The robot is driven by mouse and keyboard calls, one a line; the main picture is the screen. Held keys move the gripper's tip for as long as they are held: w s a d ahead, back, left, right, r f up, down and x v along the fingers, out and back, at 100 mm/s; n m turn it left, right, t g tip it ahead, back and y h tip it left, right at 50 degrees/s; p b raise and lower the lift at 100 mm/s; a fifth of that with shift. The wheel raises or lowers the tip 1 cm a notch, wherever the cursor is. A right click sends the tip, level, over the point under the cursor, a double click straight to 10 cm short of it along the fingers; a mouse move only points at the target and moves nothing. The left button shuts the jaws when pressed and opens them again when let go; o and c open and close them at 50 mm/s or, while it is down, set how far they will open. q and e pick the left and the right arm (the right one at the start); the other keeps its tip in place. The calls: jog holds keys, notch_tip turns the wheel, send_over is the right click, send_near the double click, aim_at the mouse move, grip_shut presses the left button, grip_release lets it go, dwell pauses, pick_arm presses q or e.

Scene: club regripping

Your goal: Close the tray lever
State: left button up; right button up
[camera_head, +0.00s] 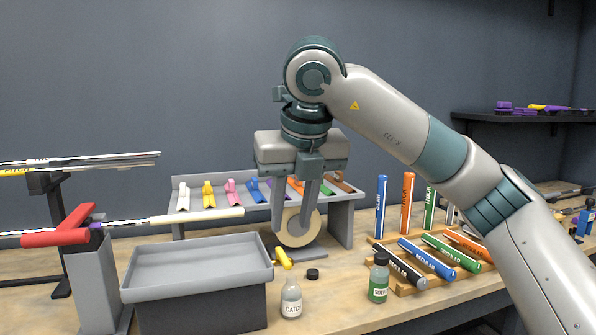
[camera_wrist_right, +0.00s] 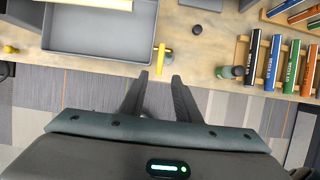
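The grey tray (camera_head: 197,262) stands on the bench at left centre, and part of it shows in the wrist view (camera_wrist_right: 100,36). A small yellow lever (camera_head: 283,258) sits at its right side, just above a clear bottle labelled CATCH (camera_head: 291,299). In the wrist view the yellow lever (camera_wrist_right: 160,60) lies lengthwise, just ahead of my fingertips and roughly in line with the gap. My right gripper (camera_head: 290,231) is open and empty, pointing down above the lever; its spread fingers also show in the wrist view (camera_wrist_right: 159,77). My left gripper is out of view.
A tape roll (camera_head: 298,227) stands behind the fingers. A green solvent bottle (camera_head: 378,279) and a black cap (camera_head: 312,274) are to the right. A rack of grips (camera_head: 430,262) lies further right. A club with a cream shaft end (camera_head: 197,215) spans above the tray, by a red clamp (camera_head: 60,236).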

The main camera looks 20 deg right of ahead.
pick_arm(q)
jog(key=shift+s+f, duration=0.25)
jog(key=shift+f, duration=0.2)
pick_arm(e)
jog(key=v, duration=0.8)
jog(key=shift+r, duration=0.25)
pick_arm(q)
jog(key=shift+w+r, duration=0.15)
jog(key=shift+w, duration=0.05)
